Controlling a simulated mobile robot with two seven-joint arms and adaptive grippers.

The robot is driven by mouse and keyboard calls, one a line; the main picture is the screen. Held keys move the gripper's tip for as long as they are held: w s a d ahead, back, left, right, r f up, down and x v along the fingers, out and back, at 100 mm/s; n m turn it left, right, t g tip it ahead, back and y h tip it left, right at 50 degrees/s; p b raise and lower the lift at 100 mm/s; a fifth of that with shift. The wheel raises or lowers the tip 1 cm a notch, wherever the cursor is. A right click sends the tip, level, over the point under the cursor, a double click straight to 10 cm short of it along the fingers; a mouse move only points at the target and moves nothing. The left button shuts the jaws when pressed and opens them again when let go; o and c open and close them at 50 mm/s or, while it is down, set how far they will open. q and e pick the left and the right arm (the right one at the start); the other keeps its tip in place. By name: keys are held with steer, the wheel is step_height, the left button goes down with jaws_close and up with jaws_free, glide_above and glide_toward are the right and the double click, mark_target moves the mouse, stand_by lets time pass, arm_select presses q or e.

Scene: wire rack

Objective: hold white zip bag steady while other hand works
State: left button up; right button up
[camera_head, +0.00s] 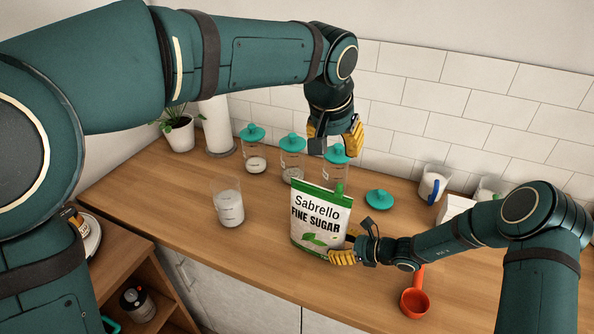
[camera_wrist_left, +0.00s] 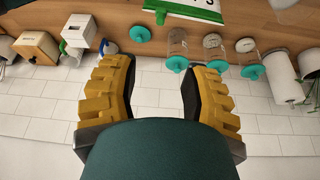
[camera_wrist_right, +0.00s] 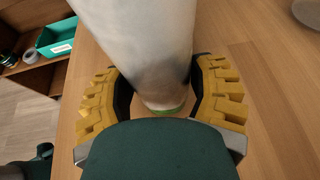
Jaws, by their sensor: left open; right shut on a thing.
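The white zip bag (camera_head: 318,218), printed "Sabrello Fine Sugar" with green edges, stands upright on the wooden counter in the head view. My right gripper (camera_head: 345,254) is shut on its lower right side. In the right wrist view the pale bag (camera_wrist_right: 145,45) stands between the yellow fingers of that gripper (camera_wrist_right: 160,105). My left gripper (camera_head: 336,138) is open and empty, above and behind the bag, in front of a jar. In the left wrist view its fingers (camera_wrist_left: 158,95) are spread apart, with the bag's green-edged top (camera_wrist_left: 185,8) beyond them.
An open jar of white contents (camera_head: 229,205) stands left of the bag. Several teal-lidded jars (camera_head: 292,158) line the back. A loose teal lid (camera_head: 379,198) and a red scoop (camera_head: 414,300) lie to the right. A plant (camera_head: 180,135) and paper roll (camera_head: 217,128) are back left.

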arm_select(q)
steer(key=shift+s+a+r, duration=0.1)
steer(key=shift+s+r, duration=0.1)
steer(key=shift+r, duration=0.35)
arm_select(e)
steer(key=o, duration=1.4)
